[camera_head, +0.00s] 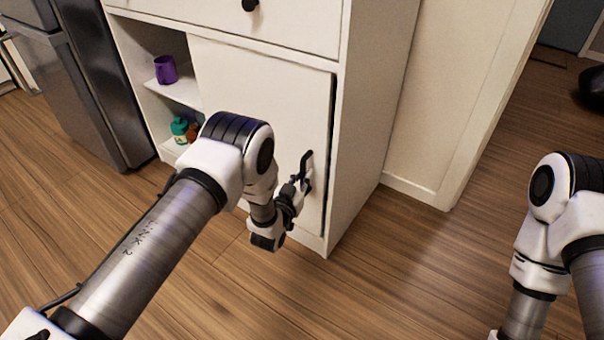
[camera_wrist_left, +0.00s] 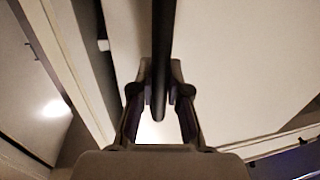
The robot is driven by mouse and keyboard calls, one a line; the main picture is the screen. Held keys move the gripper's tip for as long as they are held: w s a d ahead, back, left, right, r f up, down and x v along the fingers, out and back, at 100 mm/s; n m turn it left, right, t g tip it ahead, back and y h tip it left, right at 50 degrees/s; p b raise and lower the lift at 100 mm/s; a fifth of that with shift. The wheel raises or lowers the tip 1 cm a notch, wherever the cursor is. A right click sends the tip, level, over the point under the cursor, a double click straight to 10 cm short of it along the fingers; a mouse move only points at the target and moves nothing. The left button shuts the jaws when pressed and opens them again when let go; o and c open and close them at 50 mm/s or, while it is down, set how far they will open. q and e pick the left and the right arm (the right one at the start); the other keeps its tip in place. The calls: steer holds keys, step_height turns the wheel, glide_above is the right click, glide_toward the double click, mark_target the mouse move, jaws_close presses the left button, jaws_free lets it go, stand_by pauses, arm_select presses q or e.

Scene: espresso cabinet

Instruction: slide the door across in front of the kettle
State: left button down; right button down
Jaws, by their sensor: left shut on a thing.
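The white sliding door (camera_head: 262,98) covers the right part of the cabinet's lower section, and the left part is open. A black upright bar handle (camera_head: 307,163) is near the door's right edge. My left gripper (camera_head: 301,184) is at this handle. In the left wrist view, the fingers (camera_wrist_left: 160,95) are shut on the dark handle bar (camera_wrist_left: 163,45), one on each side. I cannot make out a kettle for certain; a small teal object (camera_head: 179,129) stands on the lower shelf. My right gripper is out of the picture.
A purple mug (camera_head: 165,69) stands on the upper shelf, and a brownish object (camera_head: 194,132) is beside the teal one. A drawer with a black knob (camera_head: 250,4) is above. A dark fridge (camera_head: 92,80) stands left. Wooden floor (camera_head: 400,270) is clear in front.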

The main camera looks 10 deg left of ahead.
arm_select(q)
steer(key=c, duration=1.1)
jaws_free()
steer(key=shift+c, duration=0.2)
steer(key=s+a, duration=0.2)
steer(key=s, duration=1)
steer(key=shift+w, duration=0.1)
